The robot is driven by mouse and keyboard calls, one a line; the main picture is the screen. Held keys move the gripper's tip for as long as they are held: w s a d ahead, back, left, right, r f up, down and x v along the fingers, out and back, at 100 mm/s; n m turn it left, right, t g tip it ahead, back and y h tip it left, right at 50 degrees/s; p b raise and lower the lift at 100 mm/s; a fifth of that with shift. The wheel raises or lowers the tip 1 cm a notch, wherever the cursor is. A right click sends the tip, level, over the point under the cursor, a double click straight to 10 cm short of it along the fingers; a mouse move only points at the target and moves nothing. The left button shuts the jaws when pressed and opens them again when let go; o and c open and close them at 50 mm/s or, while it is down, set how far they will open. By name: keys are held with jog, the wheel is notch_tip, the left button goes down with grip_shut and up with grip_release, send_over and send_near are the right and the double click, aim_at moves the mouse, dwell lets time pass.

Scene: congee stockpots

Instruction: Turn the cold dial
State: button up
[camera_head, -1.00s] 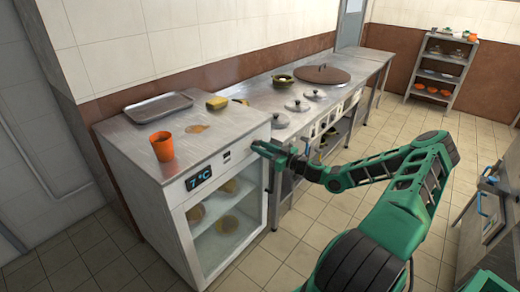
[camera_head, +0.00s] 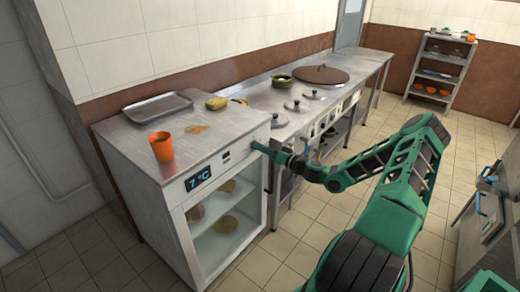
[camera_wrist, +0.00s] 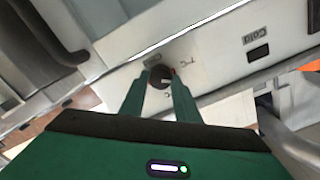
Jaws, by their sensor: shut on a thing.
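The cold dial (camera_wrist: 160,78) is a small dark round knob on the white front panel of the fridge cabinet, in the wrist view. My gripper (camera_wrist: 160,88) has its two green fingers on either side of the dial and is shut on it. In the head view my gripper (camera_head: 258,148) reaches the right end of the cabinet's front panel, and the dial is hidden there. The panel carries a display (camera_head: 198,179) reading 7 °C. A "Cold" label shows on the panel in the wrist view, right of the dial.
The fridge cabinet (camera_head: 178,228) has a glass door with food inside. An orange cup (camera_head: 161,147), a metal tray (camera_head: 158,106) and a yellow sponge (camera_head: 216,103) are on top. The floor in front is clear.

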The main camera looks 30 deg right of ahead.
jog(key=m, duration=1.1)
jog(key=shift+d+f, duration=0.2)
jog(key=shift+d, duration=0.2)
jog(key=m, duration=0.3)
jog(key=shift+f+m, duration=0.1)
jog(key=shift+m, duration=0.3)
jog(key=m, duration=0.3)
jog(key=shift+m, duration=0.3)
jog(key=m, duration=0.3)
jog(key=shift+a+f+m, duration=0.1)
jog(key=shift+m, duration=0.2)
jog(key=shift+a+m, duration=0.1)
jog(key=shift+m, duration=3.4)
